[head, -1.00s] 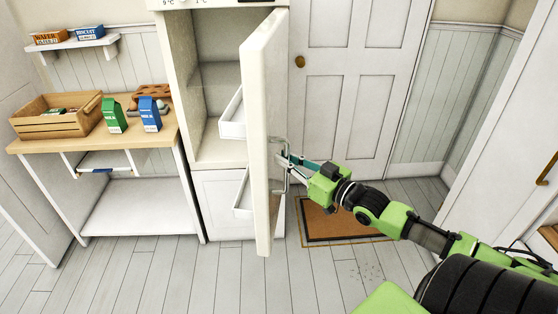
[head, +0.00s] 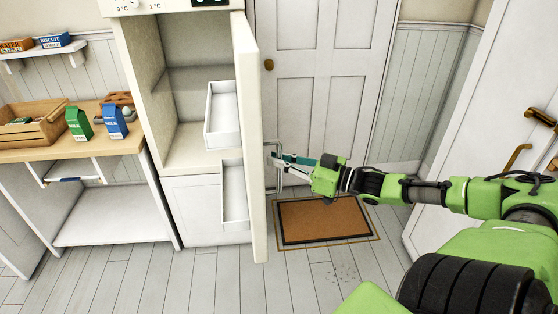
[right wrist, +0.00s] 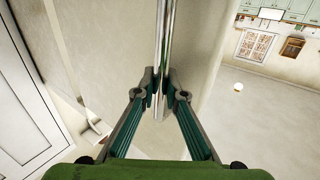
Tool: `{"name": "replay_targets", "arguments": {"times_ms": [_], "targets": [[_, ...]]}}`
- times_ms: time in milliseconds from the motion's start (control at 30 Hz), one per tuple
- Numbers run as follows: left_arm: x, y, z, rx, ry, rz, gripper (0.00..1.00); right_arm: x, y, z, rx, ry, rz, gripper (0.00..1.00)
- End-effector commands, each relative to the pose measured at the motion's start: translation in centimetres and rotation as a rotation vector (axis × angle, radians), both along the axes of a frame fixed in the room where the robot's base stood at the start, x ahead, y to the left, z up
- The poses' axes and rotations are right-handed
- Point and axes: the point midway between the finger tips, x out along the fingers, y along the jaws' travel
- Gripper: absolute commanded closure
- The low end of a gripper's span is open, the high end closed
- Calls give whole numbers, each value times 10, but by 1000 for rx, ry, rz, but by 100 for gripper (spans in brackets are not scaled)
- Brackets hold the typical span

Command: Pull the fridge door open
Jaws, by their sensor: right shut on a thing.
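The fridge (head: 131,75) stands in the middle of the head view with its cream door (head: 247,130) swung wide open, seen nearly edge-on. White bins on the door's inner side show, an upper one (head: 222,140) and a lower one (head: 234,222). The metal door handle (head: 281,180) is on the door's outer face. My right gripper (head: 277,160) is shut on the handle; in the right wrist view its fingers (right wrist: 161,90) close around the upright handle bar (right wrist: 164,45). My left gripper is not in view.
A wooden table (head: 84,152) left of the fridge holds a crate (head: 32,138), a green carton (head: 79,124) and a blue carton (head: 115,121). A brown doormat (head: 325,219) lies before a white door (head: 332,85). The floor in front of the fridge is clear.

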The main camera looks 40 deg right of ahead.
Motion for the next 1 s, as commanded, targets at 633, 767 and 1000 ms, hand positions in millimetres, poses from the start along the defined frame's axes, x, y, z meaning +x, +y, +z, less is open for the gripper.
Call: {"name": "replay_targets", "arguments": {"times_ms": [633, 767, 1000], "targets": [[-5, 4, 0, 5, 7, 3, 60, 0, 0, 0, -1, 0, 0, 72], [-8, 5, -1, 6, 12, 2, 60, -1, 0, 0, -1, 0, 0, 72], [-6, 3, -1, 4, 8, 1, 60, -11, -4, -2, 1, 3, 0, 72]]}}
